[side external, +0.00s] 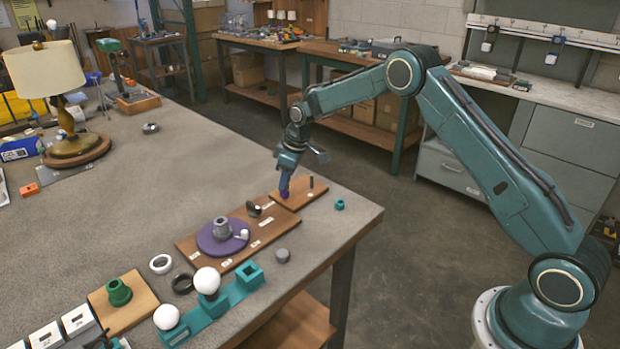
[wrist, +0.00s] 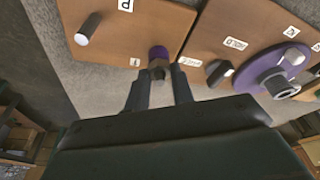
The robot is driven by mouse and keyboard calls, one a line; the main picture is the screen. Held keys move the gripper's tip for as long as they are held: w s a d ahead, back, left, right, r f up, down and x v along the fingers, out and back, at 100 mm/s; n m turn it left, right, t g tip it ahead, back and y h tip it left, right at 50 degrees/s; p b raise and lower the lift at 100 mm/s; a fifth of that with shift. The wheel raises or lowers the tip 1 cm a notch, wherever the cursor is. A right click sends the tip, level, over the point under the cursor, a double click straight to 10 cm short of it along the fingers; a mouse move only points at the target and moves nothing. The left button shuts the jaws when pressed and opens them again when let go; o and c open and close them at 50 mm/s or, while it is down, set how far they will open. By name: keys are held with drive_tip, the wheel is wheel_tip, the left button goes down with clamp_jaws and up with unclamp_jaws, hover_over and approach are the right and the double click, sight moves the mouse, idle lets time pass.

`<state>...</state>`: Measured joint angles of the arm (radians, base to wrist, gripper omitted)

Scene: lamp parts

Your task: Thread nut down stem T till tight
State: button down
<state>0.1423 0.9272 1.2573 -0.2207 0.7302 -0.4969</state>
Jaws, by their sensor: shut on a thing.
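My gripper (wrist: 159,79) points down at the small wooden board (side external: 292,200) near the table edge. In the wrist view its fingers are closed around a small dark, faceted nut (wrist: 157,69). A purple round piece (wrist: 158,52) sits just beyond the nut, beside the label T on the board. The purple also shows under my gripper (side external: 287,176) in the side external view. Stem T is hidden by these pieces and the fingers. I cannot tell how far down the stem the nut sits.
A second, bare dark stem (side external: 311,183) stands on the same board, by label P. A longer board (side external: 190,244) beside it bears a purple disc (side external: 212,244) with a grey collar. A small teal nut (side external: 339,204) lies near the table's right corner.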

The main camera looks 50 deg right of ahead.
drive_tip(key=shift+f, duration=0.25)
idle(0.3)
drive_tip(key=shift+s+m, duration=0.1)
drive_tip(key=shift+m, duration=0.7)
drive_tip(key=m, duration=0.2)
drive_tip(key=m+h, duration=0.1)
drive_tip(key=m, duration=0.2)
drive_tip(key=shift+a+f+h, duration=0.1)
drive_tip(key=shift+a+h, duration=0.05)
drive_tip(key=shift+h, duration=0.15)
drive_tip(key=shift+m, duration=0.3)
drive_tip(key=m+h, duration=0.1)
drive_tip(key=m, duration=0.2)
drive_tip(key=shift+a+f, duration=0.1)
drive_tip(key=shift+a, duration=0.05)
drive_tip(key=shift+m+h, duration=0.4)
drive_tip(key=shift+m, duration=1.4)
